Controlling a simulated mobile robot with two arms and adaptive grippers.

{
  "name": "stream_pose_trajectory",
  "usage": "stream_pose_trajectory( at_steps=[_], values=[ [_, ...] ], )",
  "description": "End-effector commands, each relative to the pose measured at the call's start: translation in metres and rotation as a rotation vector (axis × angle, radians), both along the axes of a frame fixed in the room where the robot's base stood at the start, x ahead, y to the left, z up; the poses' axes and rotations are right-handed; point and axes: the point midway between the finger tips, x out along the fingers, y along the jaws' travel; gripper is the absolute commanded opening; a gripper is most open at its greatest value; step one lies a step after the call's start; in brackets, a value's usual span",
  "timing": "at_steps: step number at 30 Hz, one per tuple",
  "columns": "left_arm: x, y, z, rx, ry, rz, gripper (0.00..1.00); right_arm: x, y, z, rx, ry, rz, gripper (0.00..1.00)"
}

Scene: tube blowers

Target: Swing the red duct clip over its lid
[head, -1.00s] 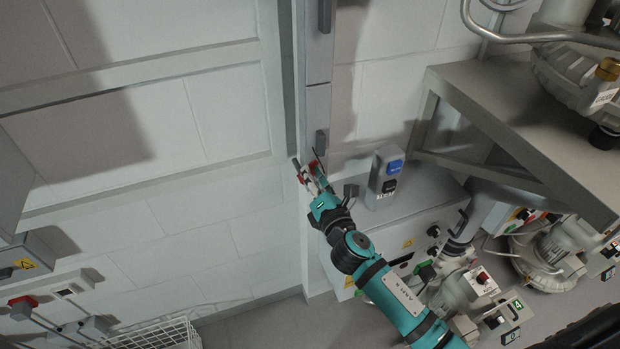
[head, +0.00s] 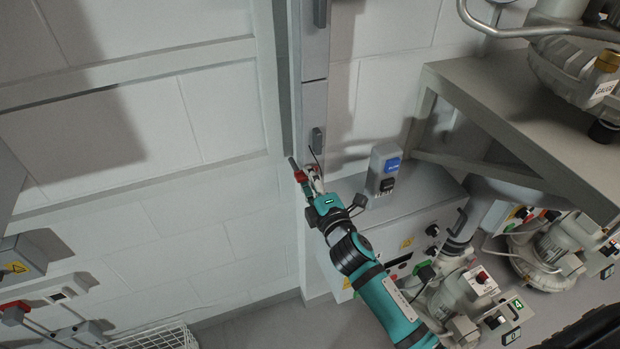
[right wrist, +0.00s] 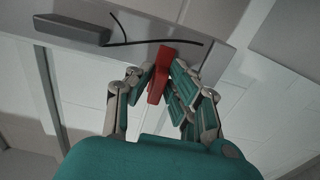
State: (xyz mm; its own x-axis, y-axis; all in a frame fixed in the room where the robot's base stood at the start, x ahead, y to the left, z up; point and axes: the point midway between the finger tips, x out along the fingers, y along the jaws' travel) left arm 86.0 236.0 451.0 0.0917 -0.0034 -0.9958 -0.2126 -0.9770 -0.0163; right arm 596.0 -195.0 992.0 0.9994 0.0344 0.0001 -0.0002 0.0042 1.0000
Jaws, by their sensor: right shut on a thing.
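The red duct clip (right wrist: 160,70) shows in the right wrist view between the fingers of my right gripper (right wrist: 159,83), which is shut on it. In the head view the clip (head: 300,176) is a small red piece at the lower end of the tall grey duct (head: 314,100), and my right gripper (head: 309,180) reaches it from below right. A grey bar (right wrist: 72,29) on the duct lid and a thin black wire lie beyond the clip in the wrist view. Whether the clip lies over the lid cannot be told. My left gripper is not in view.
A shelf (head: 520,125) and blowers (head: 551,253) fill the right side.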

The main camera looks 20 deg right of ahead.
Motion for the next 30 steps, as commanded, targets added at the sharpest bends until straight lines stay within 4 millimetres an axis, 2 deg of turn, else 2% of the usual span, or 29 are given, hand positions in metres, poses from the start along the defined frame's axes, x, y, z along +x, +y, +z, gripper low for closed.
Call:
stream_pose_trajectory(
  at_steps=[15,16,20,30],
  values=[
    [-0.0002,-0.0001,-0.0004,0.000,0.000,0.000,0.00,0.0000,-0.0006,-0.0007,0.022,0.002,-0.001,0.00],
    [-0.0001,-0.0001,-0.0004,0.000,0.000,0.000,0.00,-0.0001,-0.0006,-0.0008,0.022,0.002,-0.001,0.19],
    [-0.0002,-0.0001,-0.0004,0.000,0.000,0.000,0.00,-0.0001,-0.0005,-0.0008,0.021,0.002,-0.001,0.36],
    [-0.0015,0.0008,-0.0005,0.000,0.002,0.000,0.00,-0.0046,-0.0004,-0.0012,0.020,0.002,0.000,0.37]
  ],
)
